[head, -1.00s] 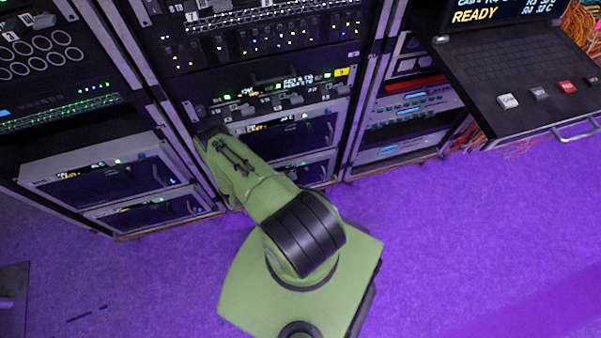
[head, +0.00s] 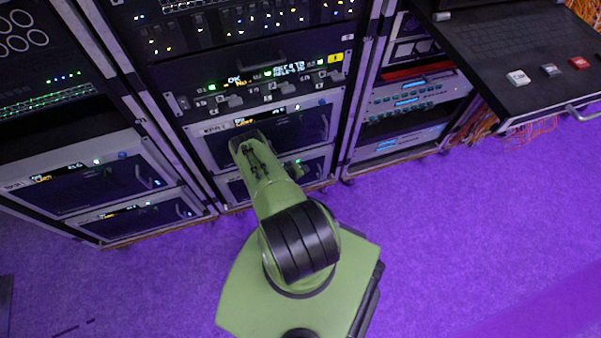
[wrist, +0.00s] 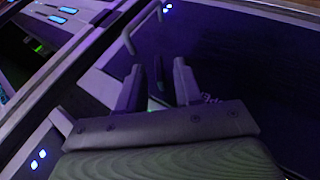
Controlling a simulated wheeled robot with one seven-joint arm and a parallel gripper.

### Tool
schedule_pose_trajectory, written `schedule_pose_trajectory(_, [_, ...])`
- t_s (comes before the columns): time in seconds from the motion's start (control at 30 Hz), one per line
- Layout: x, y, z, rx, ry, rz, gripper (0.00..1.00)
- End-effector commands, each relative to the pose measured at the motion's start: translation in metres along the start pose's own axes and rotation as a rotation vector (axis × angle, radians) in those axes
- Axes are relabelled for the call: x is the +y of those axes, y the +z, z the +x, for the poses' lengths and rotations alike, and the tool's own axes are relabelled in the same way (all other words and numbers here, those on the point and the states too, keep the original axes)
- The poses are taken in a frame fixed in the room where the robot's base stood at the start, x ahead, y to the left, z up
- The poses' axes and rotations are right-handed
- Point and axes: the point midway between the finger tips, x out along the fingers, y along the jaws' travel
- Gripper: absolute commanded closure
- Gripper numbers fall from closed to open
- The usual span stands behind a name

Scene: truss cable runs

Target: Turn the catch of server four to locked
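My gripper (wrist: 156,76) shows in the wrist view with its two fingers spread apart. A narrow dark upright piece (wrist: 159,72), possibly a catch, shows between them, with a gap on both sides. A small green light glows low between the fingers. A dark server front (wrist: 245,65) fills the right of that view. In the head view my arm reaches to the lower middle rack, where an upper server (head: 290,135) and a lower server (head: 312,172) sit. I cannot read which is server four.
A bar handle (wrist: 143,28) stands out from the panel just beyond the fingers. The left rack holds two similar servers (head: 95,185). A pull-out keyboard shelf (head: 520,60) with several coloured keys juts out at upper right. The purple floor (head: 470,230) is clear on the right.

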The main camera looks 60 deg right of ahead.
Motion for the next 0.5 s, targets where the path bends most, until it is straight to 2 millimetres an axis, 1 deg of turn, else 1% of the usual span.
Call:
schedule_pose_trajectory(0.03, [0.0001,-0.0002,-0.0005,0.000,0.000,0.000,0.66])
schedule_pose_trajectory(0.07, [0.0001,-0.0002,-0.0005,0.000,0.000,0.000,0.69])
schedule_pose_trajectory(0.2, [0.0001,-0.0002,-0.0007,0.000,0.000,0.000,0.90])
schedule_pose_trajectory(0.27, [0.0000,-0.0002,-0.0007,0.000,0.000,0.000,0.99])
schedule_pose_trajectory(0.5, [0.0003,-0.0003,-0.0008,0.000,-0.001,0.001,1.00])
